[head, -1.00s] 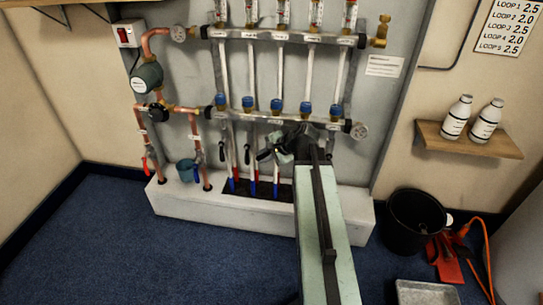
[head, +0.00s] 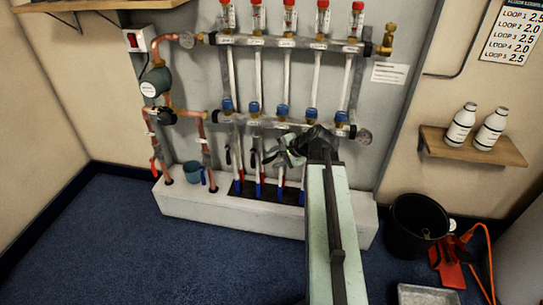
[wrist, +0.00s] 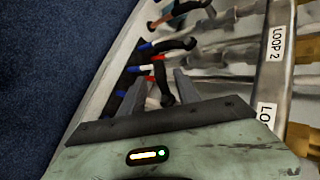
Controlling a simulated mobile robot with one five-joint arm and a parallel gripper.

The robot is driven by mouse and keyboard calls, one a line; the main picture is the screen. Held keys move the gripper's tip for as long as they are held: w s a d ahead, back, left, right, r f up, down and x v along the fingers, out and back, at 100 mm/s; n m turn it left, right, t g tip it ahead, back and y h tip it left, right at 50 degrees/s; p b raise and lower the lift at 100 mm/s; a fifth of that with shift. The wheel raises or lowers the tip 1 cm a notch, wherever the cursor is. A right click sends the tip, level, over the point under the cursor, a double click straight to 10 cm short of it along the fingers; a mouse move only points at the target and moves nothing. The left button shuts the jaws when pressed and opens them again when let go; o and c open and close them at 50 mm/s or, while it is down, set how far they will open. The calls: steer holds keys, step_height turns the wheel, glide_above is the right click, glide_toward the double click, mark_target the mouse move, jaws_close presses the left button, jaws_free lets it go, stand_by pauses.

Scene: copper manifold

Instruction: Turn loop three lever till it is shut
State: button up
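The loop three lever appears to be the black lever (wrist: 163,85) between my fingers in the wrist view. Its pipe's label is cut off at "LO", beside the "LOOP 2" label. My gripper (wrist: 160,92) is open, with one grey finger on each side of this lever; I cannot tell whether they touch it. In the head view my gripper (head: 284,152) is under the lower manifold bar (head: 268,121), in front of the third pipe, and hides the lever there.
Neighbouring black levers (head: 253,159) hang close on the left. A white plinth (head: 240,217) runs below. A black bucket (head: 415,225), a red tool (head: 450,262) and a grey tray (head: 425,298) stand at right. Blue floor on the left is clear.

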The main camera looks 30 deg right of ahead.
mark_target(272, 159)
steer(key=p+v, duration=0.1)
steer(key=v, duration=0.3)
steer(key=shift+p, duration=0.4)
steer(key=c, duration=0.4)
steer(key=a+f+n+g, duration=0.1)
steer(key=a+n, duration=0.1)
steer(key=a, duration=0.1)
steer(key=a+f+n+g, duration=0.1)
steer(key=a+n, duration=0.1)
steer(key=a, duration=0.2)
steer(key=a+f+n+g, duration=0.1)
steer(key=a+n, duration=0.1)
steer(key=a, duration=0.2)
steer(key=shift+s+a+f+g, duration=0.25)
steer(key=shift+f+g, duration=0.05)
steer(key=shift+f, duration=0.05)
jaws_close()
steer(key=s+a+f+n+g+h, duration=0.1)
steer(key=s+a+n+g, duration=0.1)
steer(key=a+n, duration=0.3)
steer(key=s+a+f+n+g+h, duration=0.2)
steer(key=a+n, duration=0.3)
steer(key=a, duration=0.3)
steer(key=shift+s+a+g, duration=0.15)
steer(key=shift+s+g, duration=0.15)
steer(key=shift+s, duration=0.6)
